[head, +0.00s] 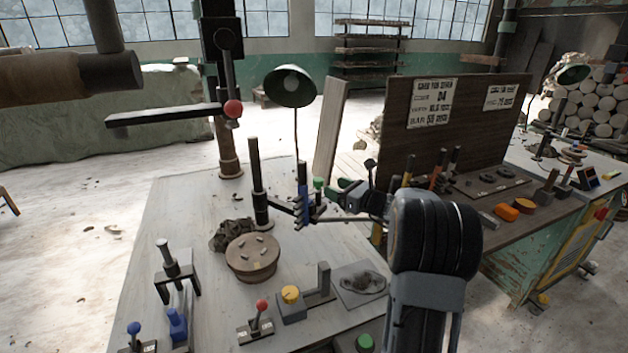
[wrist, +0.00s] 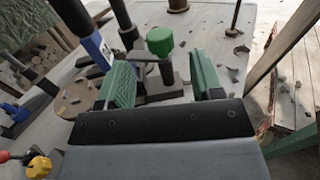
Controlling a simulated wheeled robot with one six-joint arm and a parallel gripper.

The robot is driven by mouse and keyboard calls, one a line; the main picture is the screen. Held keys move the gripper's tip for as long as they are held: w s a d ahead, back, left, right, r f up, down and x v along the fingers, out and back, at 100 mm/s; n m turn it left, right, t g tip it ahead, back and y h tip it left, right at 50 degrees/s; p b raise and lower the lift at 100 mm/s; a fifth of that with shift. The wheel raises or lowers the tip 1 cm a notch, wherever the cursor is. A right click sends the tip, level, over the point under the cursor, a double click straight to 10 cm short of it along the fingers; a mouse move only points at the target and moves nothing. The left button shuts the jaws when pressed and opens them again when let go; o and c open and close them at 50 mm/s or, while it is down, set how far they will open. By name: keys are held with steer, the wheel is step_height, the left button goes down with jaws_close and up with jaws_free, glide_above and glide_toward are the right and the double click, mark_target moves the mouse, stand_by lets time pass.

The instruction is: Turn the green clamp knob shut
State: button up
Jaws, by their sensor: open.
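The green clamp knob (head: 318,183) sits upright on a dark stem at the blue clamp (head: 303,207) beside a black post. In the wrist view the knob (wrist: 160,40) appears between and just beyond my green finger pads. My gripper (head: 342,194) is to the right of the knob in the head view. In the wrist view my gripper (wrist: 161,64) is open, with clear space on both sides of the knob's stem. I see no contact with the knob.
The black post (head: 258,180) stands left of the clamp. A round wooden disc (head: 252,254) with clay bits is in front of it. A yellow knob (head: 290,294) and a red-topped lever (head: 262,306) are near the front. A dark board (head: 455,120) stands on the right.

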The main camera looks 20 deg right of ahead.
mark_target(314, 179)
steer(key=x, duration=0.9)
